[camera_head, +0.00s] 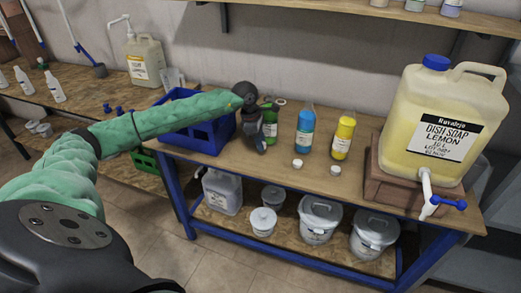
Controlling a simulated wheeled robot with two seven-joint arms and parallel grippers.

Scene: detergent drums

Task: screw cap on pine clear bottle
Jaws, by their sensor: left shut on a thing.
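A clear bottle with green liquid (270,126), which looks like the pine one, stands upright on the blue-framed table. My left gripper (260,140) reaches down at its left side and is shut on it, covering part of it. The bottle's mouth is hard to make out. Two small white caps lie on the table, one (297,163) in front of a blue bottle (305,130) and one (336,170) in front of a yellow bottle (343,138). My right gripper is not in view.
A blue crate (205,140) stands left of the green bottle. A large lemon dish soap drum (436,125) with a tap sits on a wooden block (390,190) at the right. Buckets (320,218) stand on the lower shelf. The table's front edge is close to the caps.

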